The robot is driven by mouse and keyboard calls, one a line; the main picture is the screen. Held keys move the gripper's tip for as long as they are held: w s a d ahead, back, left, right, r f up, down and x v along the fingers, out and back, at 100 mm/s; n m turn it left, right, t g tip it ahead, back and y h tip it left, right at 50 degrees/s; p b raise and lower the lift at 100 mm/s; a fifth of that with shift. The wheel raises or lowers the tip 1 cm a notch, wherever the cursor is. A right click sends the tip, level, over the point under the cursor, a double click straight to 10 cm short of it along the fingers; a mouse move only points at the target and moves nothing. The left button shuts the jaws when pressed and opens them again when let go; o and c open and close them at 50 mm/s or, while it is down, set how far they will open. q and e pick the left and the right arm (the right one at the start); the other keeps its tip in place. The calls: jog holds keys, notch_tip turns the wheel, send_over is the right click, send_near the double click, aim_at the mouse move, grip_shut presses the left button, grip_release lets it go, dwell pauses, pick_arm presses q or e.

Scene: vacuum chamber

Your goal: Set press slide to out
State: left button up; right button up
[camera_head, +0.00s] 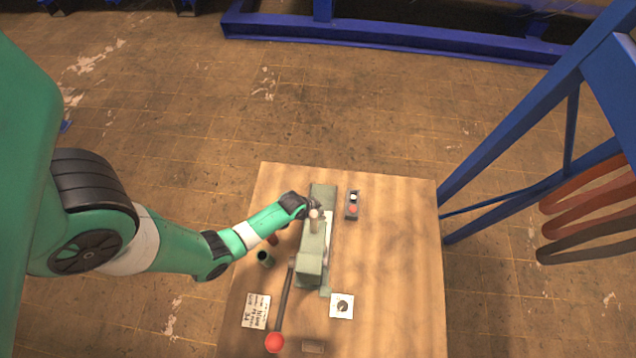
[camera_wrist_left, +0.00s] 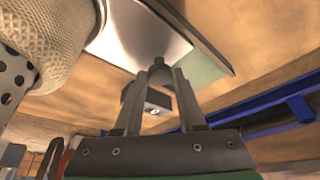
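The green press (camera_head: 311,262) stands on the wooden table, with a lever ending in a red ball (camera_head: 275,342). A pale slide plate (camera_head: 322,222) lies along its far part, under a round-topped post. My left gripper (camera_head: 312,205) is at the far left side of the press, by the slide. In the left wrist view the plate (camera_wrist_left: 140,38) is bright and smooth, with a small grey knob (camera_wrist_left: 159,63) at its edge. The left fingertips (camera_wrist_left: 161,74) stand either side of this knob; whether they press on it I cannot tell. My right gripper is out of view.
A control box (camera_head: 352,205) with buttons is right of the press. The table's right side is clear.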

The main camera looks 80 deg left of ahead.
pick_arm(q)
grip_shut()
dwell(1.0)
